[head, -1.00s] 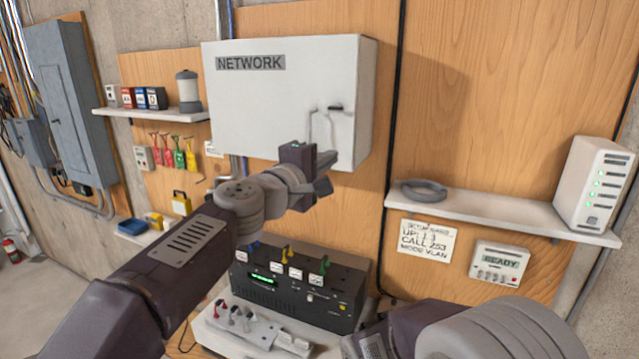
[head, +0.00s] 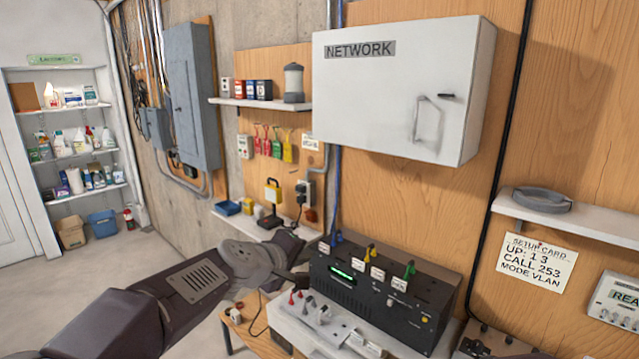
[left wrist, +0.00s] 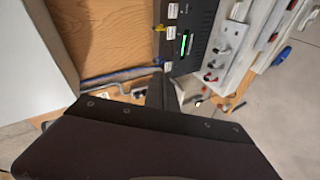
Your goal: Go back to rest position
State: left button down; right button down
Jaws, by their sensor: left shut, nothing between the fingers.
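My right gripper does not show.
A shelf (head: 560,219) holds a grey coil (head: 542,199) at right. Grey electrical panel (head: 190,95) and stocked shelves (head: 80,150) stand left. The floor (head: 90,280) at left is clear.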

pick_arm(q)
jog(key=s+a+f+m+g+y+b, duration=0.1)
jog(key=s+a+f+g, duration=0.2)
jog(key=f, duration=0.4)
jog(key=s+a+f+m+y, duration=0.1)
jog(key=s+a+f, duration=0.2)
jog(key=s+f, duration=0.25)
jog(key=s+a+f+m+g+y+b, duration=0.1)
jog(key=s+a+f+g, duration=0.15)
jog(key=f, duration=0.55)
jog(key=s+a+f+m+g+y, duration=0.1)
jog(key=s+a+f+m+g, duration=0.1)
jog(key=s, duration=0.6)
jog(key=s+a+f+m+g+y, duration=0.1)
jog(key=s+a+f+m+g, duration=0.1)
jog(key=s+f, duration=0.4)
jog(key=shift+s+a+f+m, duration=0.35)
jog(key=shift+s+a+m, duration=0.6)
jog(key=shift+s, duration=0.15)
